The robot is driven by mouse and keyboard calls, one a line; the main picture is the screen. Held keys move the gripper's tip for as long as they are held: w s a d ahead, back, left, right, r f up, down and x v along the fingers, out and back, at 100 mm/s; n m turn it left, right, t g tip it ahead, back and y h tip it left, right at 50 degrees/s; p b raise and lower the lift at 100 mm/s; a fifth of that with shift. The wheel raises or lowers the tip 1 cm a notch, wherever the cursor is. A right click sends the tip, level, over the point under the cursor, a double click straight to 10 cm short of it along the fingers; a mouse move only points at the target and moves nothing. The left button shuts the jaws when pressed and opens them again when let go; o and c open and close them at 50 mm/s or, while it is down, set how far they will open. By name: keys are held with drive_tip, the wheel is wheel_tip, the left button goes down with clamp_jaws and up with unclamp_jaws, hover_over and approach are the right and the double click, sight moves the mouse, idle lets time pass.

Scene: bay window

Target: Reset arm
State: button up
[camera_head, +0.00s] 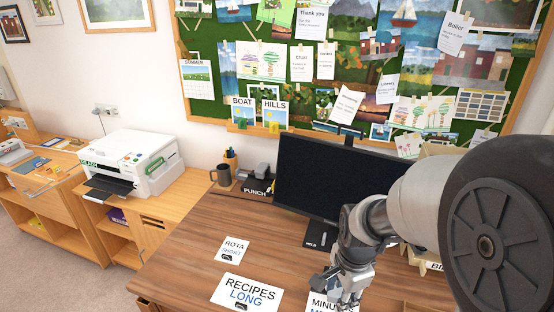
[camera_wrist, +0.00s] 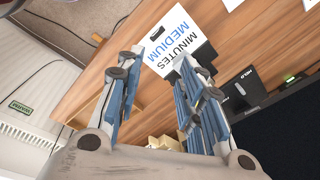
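My arm reaches in from the right in the head view, and my gripper (camera_head: 343,288) points down over the front of the wooden desk (camera_head: 185,262). In the wrist view my gripper (camera_wrist: 160,62) has its two blue-padded fingers spread wide apart, with nothing held between them. Beyond the fingertips is a white card marked MINUTES MEDIUM (camera_wrist: 172,38), with a dark block-like thing by the right fingertip. In the head view this card (camera_head: 318,300) is partly hidden by my gripper and cut by the lower edge.
A dark monitor (camera_head: 325,175) stands behind my gripper. RECIPES LONG (camera_head: 246,294) and ROTA SHORT (camera_head: 233,249) cards lie left. A mug (camera_head: 221,175), a PUNCH-labelled spot (camera_head: 257,189) and a printer (camera_head: 130,163) are farther left. A pinboard (camera_head: 215,105) hangs behind. The desk's left part is mostly clear.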

drive_tip(key=s+r+n+t, duration=0.3)
drive_tip(key=s+r+n, duration=1.2)
drive_tip(key=s, duration=0.2)
drive_tip(key=shift+a, duration=0.45)
